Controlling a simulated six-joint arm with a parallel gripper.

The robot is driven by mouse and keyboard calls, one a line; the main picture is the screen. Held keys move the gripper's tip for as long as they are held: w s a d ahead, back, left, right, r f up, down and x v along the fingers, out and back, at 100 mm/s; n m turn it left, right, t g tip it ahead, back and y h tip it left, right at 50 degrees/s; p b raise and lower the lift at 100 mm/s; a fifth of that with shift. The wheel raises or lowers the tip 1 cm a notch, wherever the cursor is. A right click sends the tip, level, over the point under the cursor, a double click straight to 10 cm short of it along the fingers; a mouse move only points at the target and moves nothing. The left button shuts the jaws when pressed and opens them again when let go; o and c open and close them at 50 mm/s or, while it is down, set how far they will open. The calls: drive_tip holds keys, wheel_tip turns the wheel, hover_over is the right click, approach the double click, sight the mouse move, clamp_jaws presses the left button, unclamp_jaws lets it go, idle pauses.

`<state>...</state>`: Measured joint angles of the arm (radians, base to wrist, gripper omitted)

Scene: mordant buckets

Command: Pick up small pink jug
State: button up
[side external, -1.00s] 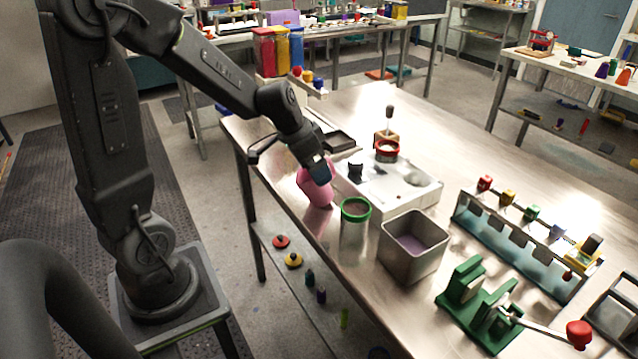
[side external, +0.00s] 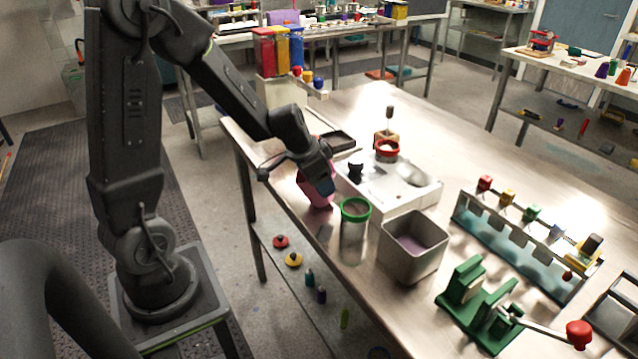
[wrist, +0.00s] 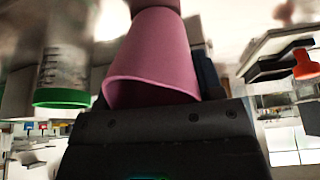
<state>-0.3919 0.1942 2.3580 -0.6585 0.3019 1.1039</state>
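The small pink jug (side external: 319,196) stands near the table's left edge, beside the glass beaker with a green rim (side external: 354,211). My gripper (side external: 316,174) points down over the jug and hides its upper part. In the wrist view, which looks upside down, the jug's wide mouth (wrist: 150,92) faces my gripper's palm. A dark finger (wrist: 208,76) shows close along the jug's right side; the other finger is mostly hidden at the left. I cannot tell whether the fingers press on the jug. Its base appears to be at table level.
A white sink unit (side external: 395,190) lies just right of the jug, with a dark tray (side external: 338,141) behind. A square metal bucket (side external: 413,247) stands in front of it. A green clamp stand (side external: 478,303) and a rack (side external: 520,240) are farther right.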

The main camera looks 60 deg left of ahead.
drive_tip(key=c, duration=0.5)
drive_tip(key=shift+r, duration=0.15)
drive_tip(key=shift+c, duration=0.2)
drive_tip(key=shift+r, duration=1.35)
drive_tip(key=s+a+r, duration=0.8)
drive_tip(key=w+d+f+m+g, duration=0.1)
drive_tip(key=w+d+m, duration=0.1)
drive_tip(key=d+m, duration=0.1)
drive_tip(key=w+d+f+m+g, duration=0.1)
drive_tip(key=w+d+m+g, duration=0.1)
drive_tip(key=m, duration=0.3)
drive_tip(key=w+d+f+m+g, duration=0.1)
drive_tip(key=w+d+f+m, duration=0.1)
drive_tip(key=w+d+m, duration=0.2)
drive_tip(key=shift+w+d, duration=0.15)
drive_tip(key=shift+d, duration=0.3)
drive_tip(key=shift+f, duration=3.35)
drive_tip(key=shift+f, duration=0.7)
drive_tip(key=o, duration=1.2)
